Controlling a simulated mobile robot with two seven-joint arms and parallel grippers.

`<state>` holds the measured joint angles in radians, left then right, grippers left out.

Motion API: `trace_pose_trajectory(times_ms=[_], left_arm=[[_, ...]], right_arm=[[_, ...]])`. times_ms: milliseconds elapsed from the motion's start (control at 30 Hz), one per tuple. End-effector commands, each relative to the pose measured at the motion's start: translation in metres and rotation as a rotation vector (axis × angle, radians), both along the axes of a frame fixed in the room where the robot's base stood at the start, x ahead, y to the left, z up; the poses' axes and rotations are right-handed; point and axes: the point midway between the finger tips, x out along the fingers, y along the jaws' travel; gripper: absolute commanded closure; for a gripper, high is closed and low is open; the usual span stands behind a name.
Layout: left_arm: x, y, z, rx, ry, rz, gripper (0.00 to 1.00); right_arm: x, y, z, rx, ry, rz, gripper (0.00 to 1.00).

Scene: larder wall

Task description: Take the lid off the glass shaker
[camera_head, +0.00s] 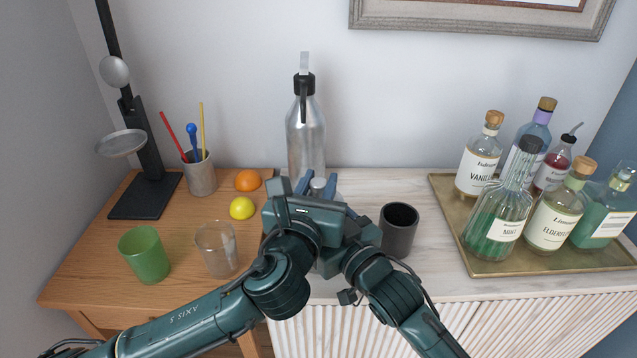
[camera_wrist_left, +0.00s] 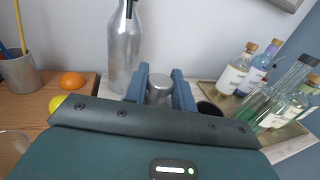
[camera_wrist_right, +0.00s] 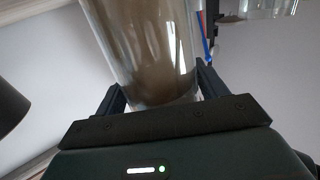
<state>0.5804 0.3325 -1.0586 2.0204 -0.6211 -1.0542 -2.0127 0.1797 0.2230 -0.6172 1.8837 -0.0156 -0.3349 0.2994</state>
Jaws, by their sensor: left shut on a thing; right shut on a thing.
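The shaker's metal lid (camera_head: 318,184) shows as a small silver cap between the fingers of my left gripper (camera_head: 318,180). The left wrist view shows the lid (camera_wrist_left: 159,88) closely flanked by both blue fingers (camera_wrist_left: 161,80). The clear glass shaker (camera_wrist_right: 150,45) fills the upper middle of the right wrist view, and my right gripper (camera_wrist_right: 160,85) is shut around its body. In the head view my arms hide nearly all of the glass, so I cannot tell whether lid and glass touch.
A tall silver bottle (camera_head: 306,135) stands just behind the grippers. A dark cup (camera_head: 398,232) is close on the right. A clear glass (camera_head: 217,250), green cup (camera_head: 146,255), lemon (camera_head: 242,208) and orange (camera_head: 247,180) are left. A brass tray (camera_head: 450,215) holds several bottles at right.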

Motion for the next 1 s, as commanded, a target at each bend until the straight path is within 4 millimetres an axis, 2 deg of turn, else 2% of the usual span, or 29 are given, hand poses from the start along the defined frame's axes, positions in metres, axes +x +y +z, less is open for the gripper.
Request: trace_pose_trajectory(times_ms=[433, 1000], left_arm=[[0.0, 0.0, 0.002, -0.001, -0.001, 0.0, 1.0], [0.0, 0.0, 0.021, -0.001, -0.002, 0.001, 1.0]], right_arm=[[0.0, 0.0, -0.001, -0.001, 0.003, 0.001, 0.69], [0.0, 0.0, -0.001, -0.001, 0.003, 0.001, 0.69]])
